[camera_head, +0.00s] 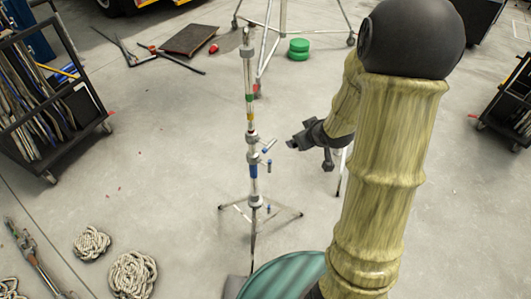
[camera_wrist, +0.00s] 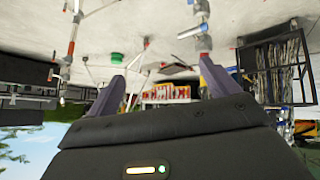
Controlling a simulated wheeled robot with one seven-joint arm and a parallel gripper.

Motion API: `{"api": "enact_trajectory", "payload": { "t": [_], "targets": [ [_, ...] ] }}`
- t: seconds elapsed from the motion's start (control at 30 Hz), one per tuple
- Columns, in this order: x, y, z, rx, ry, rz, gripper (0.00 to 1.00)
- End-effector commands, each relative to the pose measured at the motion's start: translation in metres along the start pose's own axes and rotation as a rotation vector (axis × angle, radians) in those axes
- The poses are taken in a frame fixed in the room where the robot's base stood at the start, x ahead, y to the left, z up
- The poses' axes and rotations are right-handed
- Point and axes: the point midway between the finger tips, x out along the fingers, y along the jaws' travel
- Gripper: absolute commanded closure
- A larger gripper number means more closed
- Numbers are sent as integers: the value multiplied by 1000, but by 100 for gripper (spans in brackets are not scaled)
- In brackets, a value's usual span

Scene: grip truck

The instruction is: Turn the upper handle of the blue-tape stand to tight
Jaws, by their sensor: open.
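The blue-tape stand (camera_head: 254,171) is a slim silver tripod stand, upright in the middle of the head view. It has a blue band low on its column and green, yellow and red bands higher up. Its upper handle (camera_head: 268,146) sticks out to the right from a collar, with a lower handle beneath it. My gripper (camera_head: 291,145) is open and empty, just right of the upper handle and apart from it in the picture. In the upside-down wrist view my gripper (camera_wrist: 161,72) shows both fingers spread, with a stand and its handle (camera_wrist: 190,32) near the right finger.
A larger tripod (camera_head: 268,45) stands behind, beside green discs (camera_head: 298,49). A cart (camera_head: 50,95) is at the left. Coiled ropes (camera_head: 132,272) lie at the lower left, and a green round object (camera_head: 285,277) is in front. The floor around the stand is mostly clear.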

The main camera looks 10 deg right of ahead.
Motion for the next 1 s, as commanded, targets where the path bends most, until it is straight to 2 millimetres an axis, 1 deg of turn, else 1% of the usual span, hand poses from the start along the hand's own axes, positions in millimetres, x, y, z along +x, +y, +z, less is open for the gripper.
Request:
{"api": "enact_trajectory", "payload": {
  "t": [0.03, 0.1, 0.2, 0.3, 0.4, 0.53, 0.6, 0.7, 0.83, 1.0],
  "targets": [
    [28, 4, 13, -19, 50, -20, 13],
    [50, 8, 17, -50, 132, -56, 13],
    [78, 10, 26, -84, 252, -121, 13],
    [100, 8, 39, -104, 378, -198, 13],
    [117, 4, 56, -108, 507, -284, 13],
    [127, -1, 82, -90, 679, -402, 13],
    [127, -3, 94, -73, 761, -458, 13],
    [123, -4, 105, -55, 843, -515, 13],
    [118, -4, 107, -47, 880, -540, 13],
    [117, -4, 106, -48, 879, -540, 13]
  ]
}}
